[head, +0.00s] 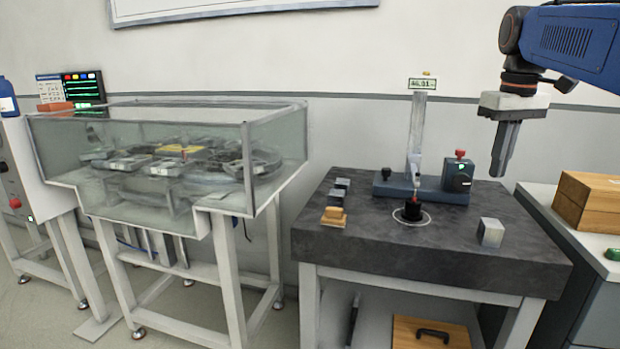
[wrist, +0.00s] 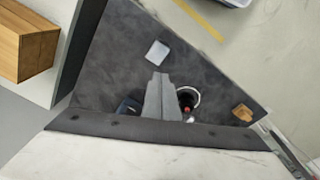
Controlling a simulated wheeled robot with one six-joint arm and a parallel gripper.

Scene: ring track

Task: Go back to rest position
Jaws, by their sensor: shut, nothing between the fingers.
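My gripper (head: 506,150) hangs pointing down above the right part of the dark stone table (head: 460,256). Its fingers are together with nothing between them. It is apart from everything on the table. In the wrist view my gripper (wrist: 160,110) shows as two grey fingers side by side over the dark table top (wrist: 110,75). My blue arm reaches in from the upper right of the head view.
A measuring stand (head: 418,130) with a black round part (head: 412,210) below its probe stands on the table. A grey cube (head: 490,232) and an orange-brown block (head: 334,216) lie nearby. A wooden box (head: 590,202) is at right. A glass-walled ring track (head: 275,160) stands left.

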